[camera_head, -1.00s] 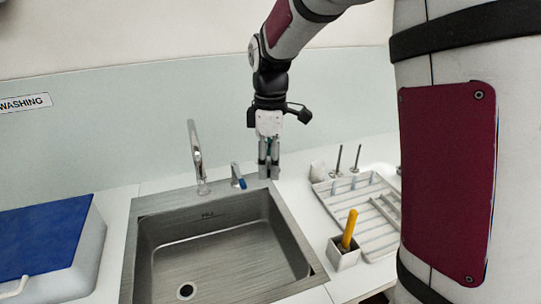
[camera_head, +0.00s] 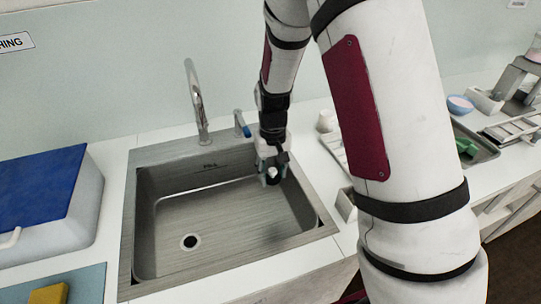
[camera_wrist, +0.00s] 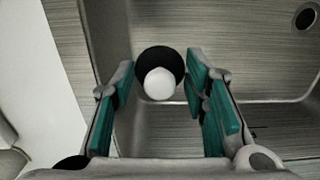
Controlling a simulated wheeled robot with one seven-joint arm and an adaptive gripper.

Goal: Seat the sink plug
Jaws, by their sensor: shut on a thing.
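The sink plug, a black disc with a round white knob, sits between my gripper's (camera_wrist: 160,72) green-padded fingers; the plug (camera_wrist: 160,83) fills the gap between the fingertips in the wrist view. My gripper (camera_head: 272,172) is shut on it. In the head view the plug (camera_head: 272,175) hangs over the right part of the steel sink (camera_head: 230,215); its exact height above the floor is hard to tell. The open drain hole (camera_head: 190,241) is at the basin's front left. The drain (camera_wrist: 307,16) shows at the wrist view's top right, clear of the plug.
A tap (camera_head: 197,105) and a blue-tipped lever (camera_head: 241,124) stand behind the sink. A blue-lidded box (camera_head: 40,195) is at left, with a yellow sponge (camera_head: 48,294) in front. My arm hides much of the right counter. The basin is otherwise empty.

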